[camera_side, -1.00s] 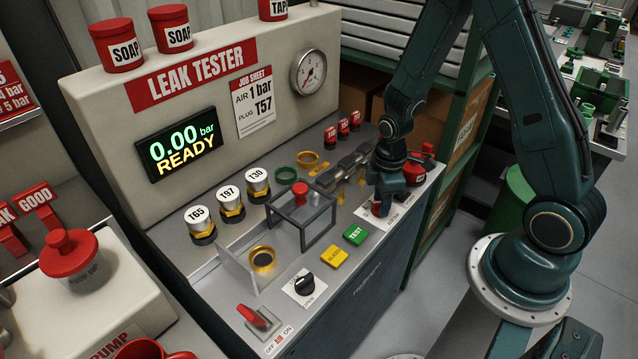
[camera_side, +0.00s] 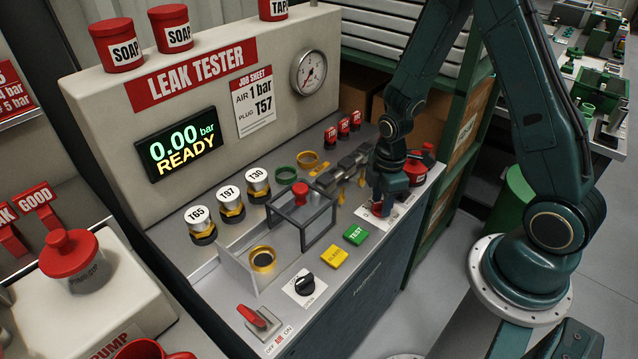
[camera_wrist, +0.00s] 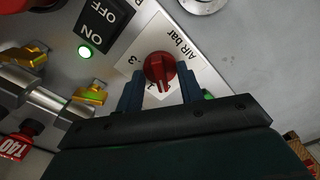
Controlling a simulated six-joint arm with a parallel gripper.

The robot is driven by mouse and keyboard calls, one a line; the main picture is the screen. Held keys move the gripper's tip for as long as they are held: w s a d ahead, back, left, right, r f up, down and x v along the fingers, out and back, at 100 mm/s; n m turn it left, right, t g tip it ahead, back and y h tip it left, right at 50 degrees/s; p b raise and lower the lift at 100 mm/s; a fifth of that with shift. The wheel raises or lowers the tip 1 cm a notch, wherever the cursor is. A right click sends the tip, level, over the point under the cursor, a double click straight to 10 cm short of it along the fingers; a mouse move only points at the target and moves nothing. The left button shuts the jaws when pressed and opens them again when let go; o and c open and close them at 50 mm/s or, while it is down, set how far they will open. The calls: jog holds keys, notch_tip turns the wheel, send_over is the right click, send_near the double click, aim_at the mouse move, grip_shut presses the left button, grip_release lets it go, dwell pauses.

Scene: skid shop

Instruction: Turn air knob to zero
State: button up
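The red air knob (camera_wrist: 160,68) sits on a white plate marked "AIR bar" (camera_wrist: 183,47) in the wrist view. The numbers 3 and 1 show beside it; others are hidden, and I cannot tell its exact setting. My gripper (camera_wrist: 162,80) has its two dark fingers apart, one on each side of the knob. I see no clear grip on its narrow raised bar. In the side view my gripper (camera_side: 385,202) points down at the knob (camera_side: 376,209), near the bench's front right.
The display (camera_side: 180,146) reads 0.00 bar READY. The job sheet (camera_side: 255,103) says air 1 bar.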

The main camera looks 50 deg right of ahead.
aim_at(381, 202)
jog(key=shift+r, duration=3.3)
jog(key=shift+a+r, duration=0.1)
jog(key=shift+r, duration=0.3)
jog(key=s+a+r+m+t, duration=0.1)
jog(key=s+a+r+m, duration=0.15)
jog(key=r, duration=0.45)
jog(key=s+a+r+m+t, duration=0.1)
jog(key=r+m+t, duration=0.15)
jog(key=r, duration=0.45)
jog(key=s+a+r+m+t, duration=0.2)
jog(key=s+a+r+m, duration=0.1)
jog(key=s+r+m, duration=0.3)
jog(key=shift+s+r, duration=1.35)
jog(key=shift+s, duration=0.55)
jog(key=shift+o, duration=0.4)
